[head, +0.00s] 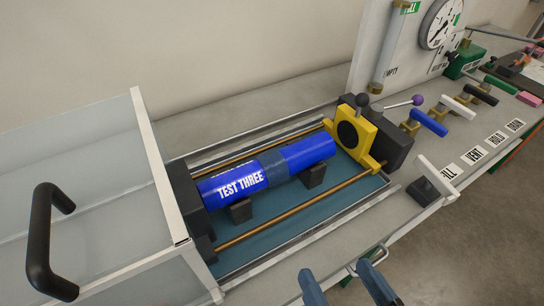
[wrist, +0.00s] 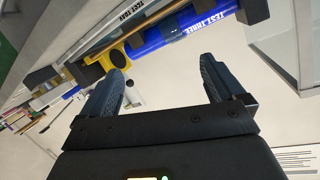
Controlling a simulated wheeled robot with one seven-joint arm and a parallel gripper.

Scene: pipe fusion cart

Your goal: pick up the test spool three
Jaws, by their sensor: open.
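The test spool three (head: 243,185) is a blue cylinder with a darker middle band and white "TEST THREE" lettering. It lies level on two dark supports, between a dark end block on the left and a yellow clamp plate (head: 351,135) on the right. My gripper (head: 340,284) is open and empty at the bottom edge of the head view, in front of the tray and apart from the spool. In the wrist view the spool (wrist: 190,29) lies beyond the open fingers (wrist: 166,80), partly cut by the top edge.
A clear guard with a white frame (head: 158,165) and black handle (head: 42,240) stands at the left. Copper rods (head: 300,210) run along both sides of the spool. Levers marked TILT, VENT and HOLD (head: 497,138) and a gauge (head: 440,24) are at the right.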

